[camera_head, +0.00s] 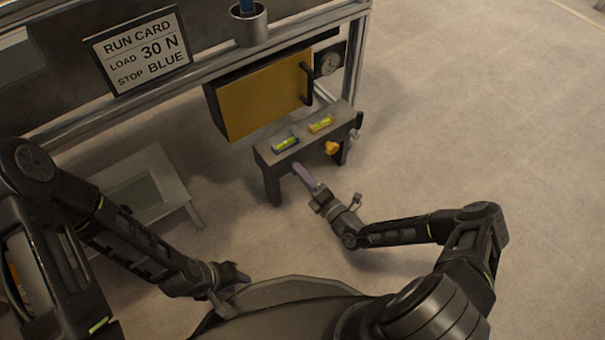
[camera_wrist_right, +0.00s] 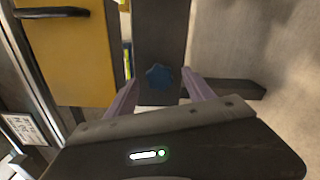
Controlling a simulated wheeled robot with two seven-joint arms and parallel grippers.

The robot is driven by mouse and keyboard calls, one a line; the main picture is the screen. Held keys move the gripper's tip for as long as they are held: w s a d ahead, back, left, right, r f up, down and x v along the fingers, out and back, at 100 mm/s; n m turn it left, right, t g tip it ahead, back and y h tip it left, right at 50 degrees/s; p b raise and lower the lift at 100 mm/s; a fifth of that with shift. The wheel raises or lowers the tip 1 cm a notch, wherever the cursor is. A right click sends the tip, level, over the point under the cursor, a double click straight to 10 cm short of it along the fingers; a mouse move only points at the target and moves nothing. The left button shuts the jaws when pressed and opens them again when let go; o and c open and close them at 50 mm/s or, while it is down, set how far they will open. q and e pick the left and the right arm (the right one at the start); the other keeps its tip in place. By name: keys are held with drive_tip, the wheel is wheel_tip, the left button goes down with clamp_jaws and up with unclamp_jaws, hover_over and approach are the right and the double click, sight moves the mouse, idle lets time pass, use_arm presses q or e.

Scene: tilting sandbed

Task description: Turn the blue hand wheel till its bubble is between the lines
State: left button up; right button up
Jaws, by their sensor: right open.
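The blue hand wheel (camera_wrist_right: 158,77) shows in the right wrist view, on the dark face of the stand, between the fingertips of my right gripper. In the head view it is hidden behind that gripper. The blue-edged bubble level (camera_head: 286,143) lies on top of the stand; its vial is yellow-green, and the bubble is too small to place against the lines. My right gripper (camera_head: 305,177) is open in front of the stand, its fingers either side of the wheel; contact cannot be told. My left gripper (camera_head: 238,278) is low at left, away from the stand, its jaws unclear.
A yellow panel with a black handle (camera_head: 262,97) stands behind. A run card (camera_head: 140,50) reads "STOP BLUE". A low grey table (camera_head: 150,185) is at left. Floor at right is clear.

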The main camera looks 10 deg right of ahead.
drive_tip(key=p+v, duration=0.2)
drive_tip(key=v, duration=0.5)
drive_tip(key=shift+s, duration=0.15)
